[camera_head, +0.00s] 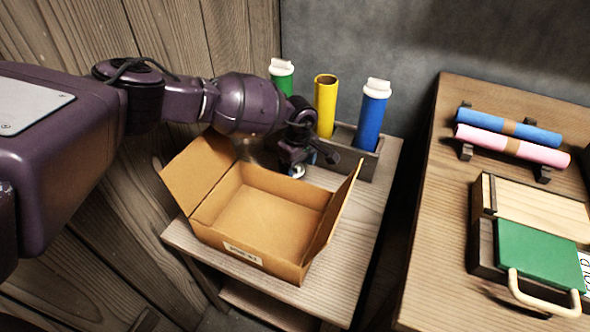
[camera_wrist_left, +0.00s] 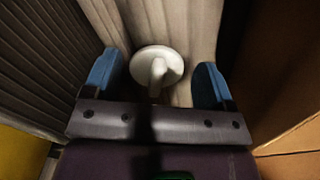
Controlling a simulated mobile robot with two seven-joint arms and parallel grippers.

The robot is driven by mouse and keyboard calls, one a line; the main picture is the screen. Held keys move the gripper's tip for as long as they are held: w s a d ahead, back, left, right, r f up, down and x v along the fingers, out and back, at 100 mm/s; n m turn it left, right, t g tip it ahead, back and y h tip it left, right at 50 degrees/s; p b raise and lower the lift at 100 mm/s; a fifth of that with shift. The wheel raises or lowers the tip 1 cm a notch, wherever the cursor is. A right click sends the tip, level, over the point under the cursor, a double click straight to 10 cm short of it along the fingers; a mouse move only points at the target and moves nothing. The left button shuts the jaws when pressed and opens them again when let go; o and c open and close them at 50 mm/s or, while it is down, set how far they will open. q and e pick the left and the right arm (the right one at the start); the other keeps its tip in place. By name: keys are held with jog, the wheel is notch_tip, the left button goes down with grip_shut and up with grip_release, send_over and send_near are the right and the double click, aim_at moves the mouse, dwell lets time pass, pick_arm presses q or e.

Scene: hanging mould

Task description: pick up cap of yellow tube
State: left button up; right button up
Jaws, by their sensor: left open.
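The yellow tube (camera_head: 325,104) stands upright in a grey holder (camera_head: 366,164), its top open with no cap on it. A white cap (camera_head: 297,171) with a raised grip tab rests on the small wooden table beside the holder. My left gripper (camera_head: 311,160) is low over the table, between the holder and the cardboard box. In the left wrist view the white cap (camera_wrist_left: 157,68) appears between my two open blue fingers, with a gap on each side. I cannot tell how far above it the fingers are. My right gripper is not in view.
A green tube (camera_head: 282,77) and a blue tube (camera_head: 371,118), both white-capped, stand in the holder. An open, empty cardboard box (camera_head: 262,215) is close in front of my gripper. Blue and pink rolls (camera_head: 510,146) lie on the right-hand table.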

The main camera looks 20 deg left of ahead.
pick_arm(q)
jog(key=shift+f, duration=0.8)
jog(key=shift+r, duration=0.2)
jog(key=c, duration=0.7)
jog(key=shift+c, duration=0.4)
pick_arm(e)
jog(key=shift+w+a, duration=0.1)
